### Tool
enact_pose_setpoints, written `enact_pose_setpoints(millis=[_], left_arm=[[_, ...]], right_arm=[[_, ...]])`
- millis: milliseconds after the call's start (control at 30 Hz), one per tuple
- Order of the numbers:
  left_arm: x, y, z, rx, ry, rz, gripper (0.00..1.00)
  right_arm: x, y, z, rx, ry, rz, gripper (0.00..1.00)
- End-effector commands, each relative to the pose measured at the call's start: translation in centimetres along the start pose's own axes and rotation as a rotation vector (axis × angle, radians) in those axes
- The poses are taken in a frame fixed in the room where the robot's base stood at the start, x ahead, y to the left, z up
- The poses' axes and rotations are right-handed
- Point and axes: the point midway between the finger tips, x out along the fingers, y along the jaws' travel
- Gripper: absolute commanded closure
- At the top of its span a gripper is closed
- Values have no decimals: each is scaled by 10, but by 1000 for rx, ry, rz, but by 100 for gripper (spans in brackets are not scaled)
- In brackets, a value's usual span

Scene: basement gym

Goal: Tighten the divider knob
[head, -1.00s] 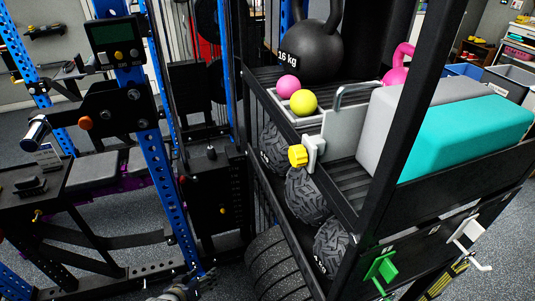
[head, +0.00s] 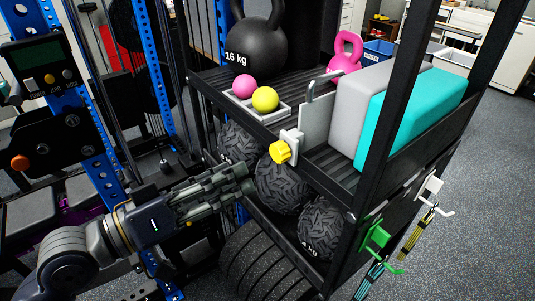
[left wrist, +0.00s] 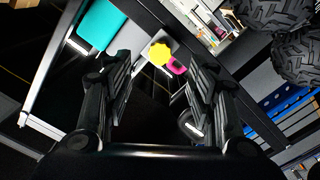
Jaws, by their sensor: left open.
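The yellow divider knob (head: 281,152) sits on a pale clamp at the front edge of the rack's upper shelf. It is joined to an upright grey divider plate (head: 316,122) with a handle on top. In the left wrist view, the knob (left wrist: 160,54) shows between the two fingers, beyond their tips. My left gripper (head: 247,179) is open and empty, left of and a little below the knob in the head view, apart from it. The left gripper (left wrist: 158,68) also shows spread in the left wrist view. My right gripper is not in view.
A small tray with a pink ball (head: 243,85) and a yellow ball (head: 265,99) is left of the divider. Grey and teal blocks (head: 410,112) are on its right. Textured black balls (head: 281,187) fill the shelf below. A dark rack post (head: 393,100) stands at right.

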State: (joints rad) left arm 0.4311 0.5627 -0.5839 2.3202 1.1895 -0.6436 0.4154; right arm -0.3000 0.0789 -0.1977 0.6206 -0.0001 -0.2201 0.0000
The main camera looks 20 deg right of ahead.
Motion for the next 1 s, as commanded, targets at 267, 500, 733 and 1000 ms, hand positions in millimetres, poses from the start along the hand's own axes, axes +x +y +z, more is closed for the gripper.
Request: enact_pose_setpoints(millis=[267, 500, 733, 1000], left_arm=[[51, 3, -5, -2, 2, 2, 48], [84, 1, -3, -1, 1, -1, 48], [93, 0, -1, 2, 1, -2, 48], [93, 0, -1, 2, 1, -2, 66]], right_arm=[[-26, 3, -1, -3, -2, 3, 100], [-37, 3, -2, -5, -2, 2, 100], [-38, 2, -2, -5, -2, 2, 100], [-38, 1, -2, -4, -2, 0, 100]])
